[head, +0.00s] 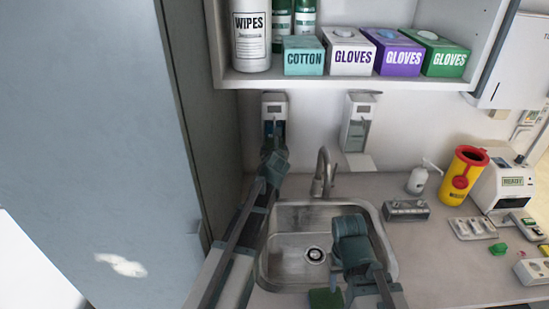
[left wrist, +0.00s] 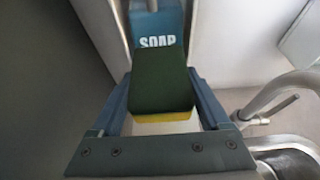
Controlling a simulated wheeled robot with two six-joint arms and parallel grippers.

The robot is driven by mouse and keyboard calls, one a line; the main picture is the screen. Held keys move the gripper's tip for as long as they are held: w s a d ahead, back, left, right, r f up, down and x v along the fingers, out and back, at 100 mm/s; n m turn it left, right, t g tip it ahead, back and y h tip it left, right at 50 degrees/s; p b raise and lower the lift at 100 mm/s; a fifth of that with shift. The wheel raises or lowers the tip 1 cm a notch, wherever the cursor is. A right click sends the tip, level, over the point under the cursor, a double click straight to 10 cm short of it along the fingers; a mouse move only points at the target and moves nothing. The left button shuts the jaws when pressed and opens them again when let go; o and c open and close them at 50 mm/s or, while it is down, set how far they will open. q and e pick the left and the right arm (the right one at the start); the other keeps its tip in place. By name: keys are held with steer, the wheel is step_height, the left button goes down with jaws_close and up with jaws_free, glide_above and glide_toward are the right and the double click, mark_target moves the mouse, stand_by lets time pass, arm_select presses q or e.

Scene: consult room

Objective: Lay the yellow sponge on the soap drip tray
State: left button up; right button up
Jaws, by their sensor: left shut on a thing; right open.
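The sponge (left wrist: 162,90) shows in the left wrist view as a dark green pad with a yellow edge below. My left gripper (left wrist: 162,100) is shut on it, one finger on each side. The sponge is right in front of the blue panel of the soap dispenser (left wrist: 158,25), marked SOAP. In the head view my left arm reaches up to this wall dispenser (head: 274,105) left of the sink; its gripper and the sponge are hard to make out there. I cannot clearly make out the drip tray. My right gripper (head: 350,232) is open over the sink's right side.
The steel sink (head: 292,250) and tap (head: 322,175) are close to my left arm. A second dispenser (head: 358,122) hangs to the right. A pump bottle (head: 421,178), metal rack (head: 406,210) and yellow bin (head: 463,175) stand on the counter. A shelf (head: 300,78) overhangs.

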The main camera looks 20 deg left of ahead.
mark_target(340, 296)
arm_select(q)
steer(key=shift+f+b, duration=0.85)
steer(key=shift+f, duration=0.55)
arm_select(e)
steer(key=shift+f, duration=1.4)
arm_select(q)
steer(key=shift+f+b, duration=0.4)
steer(key=shift+f, duration=0.05)
arm_select(e)
steer(key=shift+f, duration=0.45)
arm_select(q)
steer(key=shift+s+f, duration=0.1)
steer(key=shift+s, duration=0.05)
arm_select(e)
steer(key=shift+s+f, duration=0.1)
steer(key=shift+f, duration=0.1)
steer(key=shift+r, duration=0.1)
arm_select(q)
steer(key=o, duration=1.3)
steer(key=shift+c, duration=0.2)
